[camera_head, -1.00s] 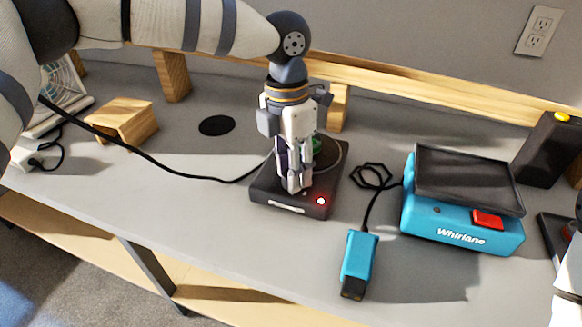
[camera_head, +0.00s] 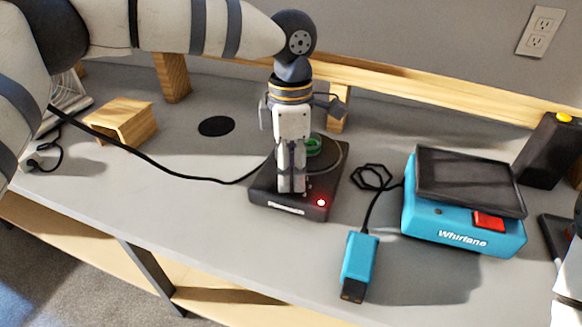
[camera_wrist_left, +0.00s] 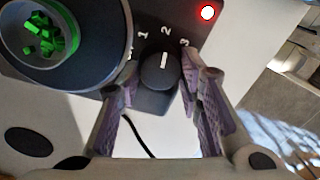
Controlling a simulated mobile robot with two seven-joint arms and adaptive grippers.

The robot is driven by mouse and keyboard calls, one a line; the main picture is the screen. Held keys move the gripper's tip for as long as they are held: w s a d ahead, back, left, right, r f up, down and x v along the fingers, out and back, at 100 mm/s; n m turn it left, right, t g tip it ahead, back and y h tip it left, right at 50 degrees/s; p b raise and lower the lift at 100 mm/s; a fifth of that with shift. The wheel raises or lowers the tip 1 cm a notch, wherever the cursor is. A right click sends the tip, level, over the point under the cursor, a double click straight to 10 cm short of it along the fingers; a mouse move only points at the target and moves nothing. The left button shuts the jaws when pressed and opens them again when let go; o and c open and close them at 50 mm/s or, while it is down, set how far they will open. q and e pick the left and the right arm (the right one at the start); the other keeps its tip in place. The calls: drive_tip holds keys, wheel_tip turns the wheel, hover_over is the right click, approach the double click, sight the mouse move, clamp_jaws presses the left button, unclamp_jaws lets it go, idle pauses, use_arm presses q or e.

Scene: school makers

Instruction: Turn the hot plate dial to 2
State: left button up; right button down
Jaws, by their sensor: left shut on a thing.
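The hot plate (camera_head: 262,189) is a dark flat box on the grey table, with a lit red light (camera_head: 321,203) at its front right. Its black dial (camera_wrist_left: 160,72) has a white pointer line and the marks 1, 2 and 3 around it. In the left wrist view the line points at about the 2. My left gripper (camera_head: 291,188) points down over the front of the hot plate. Its purple-lined fingers are shut on the dial, one on each side. They hide the dial in the head view. My right gripper is not in view.
A dish with green pieces (camera_wrist_left: 45,38) sits on the hot plate, close beside my left fingers. A turquoise scale-like device (camera_head: 462,234) and a turquoise block (camera_head: 359,258) stand to the right. A wooden block (camera_head: 121,119) and a black cable (camera_head: 148,152) lie left.

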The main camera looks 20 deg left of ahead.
sight(291, 171)
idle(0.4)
use_arm(q)
drive_tip(key=o, duration=1.2)
drive_tip(key=shift+c, duration=0.2)
wheel_tip(291, 171, up, 12)
drive_tip(key=shift+w, duration=0.35)
drive_tip(key=shift+a, duration=0.1)
